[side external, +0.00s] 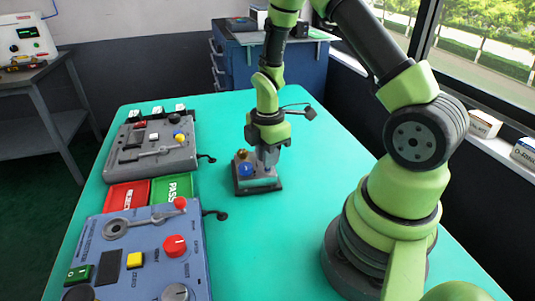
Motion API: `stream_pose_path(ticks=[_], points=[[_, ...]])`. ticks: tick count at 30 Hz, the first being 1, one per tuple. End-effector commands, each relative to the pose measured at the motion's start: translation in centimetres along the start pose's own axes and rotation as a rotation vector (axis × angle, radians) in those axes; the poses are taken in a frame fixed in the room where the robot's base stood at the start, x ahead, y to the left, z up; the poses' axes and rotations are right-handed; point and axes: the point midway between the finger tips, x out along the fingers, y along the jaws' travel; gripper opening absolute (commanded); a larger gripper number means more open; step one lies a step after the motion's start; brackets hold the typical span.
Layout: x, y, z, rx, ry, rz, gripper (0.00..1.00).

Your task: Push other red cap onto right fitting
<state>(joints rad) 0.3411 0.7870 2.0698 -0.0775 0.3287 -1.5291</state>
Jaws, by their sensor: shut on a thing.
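The valve positioner (258,184), a small grey block on a dark base, stands in the middle of the green table. A blue round dial (246,170) is on its front face, and a brass-coloured part (241,155) is at its upper left. My gripper (268,160) points straight down at the right part of the positioner and is shut. What it holds is too small and hidden to make out. I see no red cap at the positioner. The right fitting is hidden behind my gripper.
A grey control box (150,160) and a blue control box (140,275) line the table's left edge. A red REJECT tray (127,195) and a green PASS tray (172,187) lie between them. The green table (270,235) is clear in front of the positioner.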

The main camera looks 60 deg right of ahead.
Motion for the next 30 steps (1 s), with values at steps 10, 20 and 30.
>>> stream_pose_path(ticks=[10,20,30], points=[[0.3,0.0,0.0,0.0,0.0,0.0,0.0],[0.8,0.0,0.0,-0.001,0.0,-0.001,0.0],[1.2,0.0,0.0,-0.001,0.0,0.001,0.28]])
